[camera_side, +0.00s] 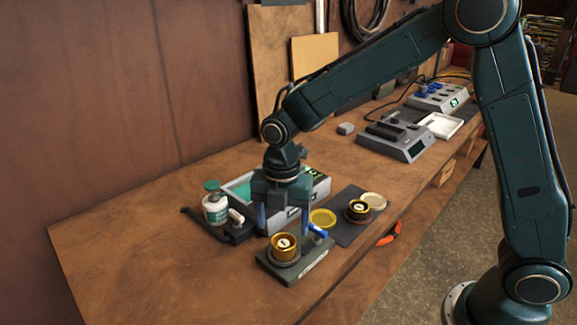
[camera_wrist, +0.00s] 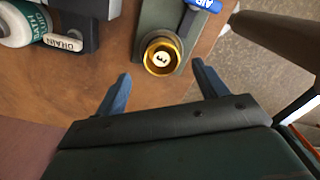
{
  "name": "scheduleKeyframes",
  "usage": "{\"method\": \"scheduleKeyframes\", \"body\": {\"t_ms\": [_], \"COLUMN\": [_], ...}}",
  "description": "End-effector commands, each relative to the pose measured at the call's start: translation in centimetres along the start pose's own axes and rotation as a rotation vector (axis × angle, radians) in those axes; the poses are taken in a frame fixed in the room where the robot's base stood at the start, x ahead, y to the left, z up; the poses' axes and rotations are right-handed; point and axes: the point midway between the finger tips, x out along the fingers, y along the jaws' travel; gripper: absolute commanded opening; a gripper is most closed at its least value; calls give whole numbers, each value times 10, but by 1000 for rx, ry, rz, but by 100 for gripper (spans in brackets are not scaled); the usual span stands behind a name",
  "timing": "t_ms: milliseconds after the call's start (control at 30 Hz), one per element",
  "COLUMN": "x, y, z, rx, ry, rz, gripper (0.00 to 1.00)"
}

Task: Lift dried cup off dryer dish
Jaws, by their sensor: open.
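A gold cup (camera_side: 285,246) with a white numbered disc inside sits on the dish of the small dark green dryer (camera_side: 294,268) at the table's front. A blue AIR nozzle (camera_side: 318,231) stands at the dryer's back right. The wrist view also shows the cup (camera_wrist: 161,57), the dryer body (camera_wrist: 158,14) and part of the blue AIR piece (camera_wrist: 206,4). My gripper (camera_side: 284,222) is open and empty, pointing down above and behind the cup. In the wrist view its blue fingers (camera_wrist: 161,72) lie apart, left and right of the cup, without visible contact.
A dark mat (camera_side: 346,236) to the right holds another gold cup (camera_side: 358,208) and gold round pieces (camera_side: 323,218). A grey basin (camera_side: 316,187) stands close behind my gripper. A BATH bottle (camera_side: 215,210) and DRAIN fitting (camera_side: 236,217) are left. The left table is bare.

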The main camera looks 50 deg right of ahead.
Motion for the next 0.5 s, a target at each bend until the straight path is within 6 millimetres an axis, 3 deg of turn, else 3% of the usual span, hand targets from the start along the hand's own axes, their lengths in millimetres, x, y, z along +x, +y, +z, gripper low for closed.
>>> {"method": "scheduleKeyframes", "body": {"t_ms": [267,500], "x": [4,28], "y": [-1,-3], "z": [0,-1], "rx": [0,0], "ry": [1,1], "rz": [-2,-4], "gripper": [72,72]}}
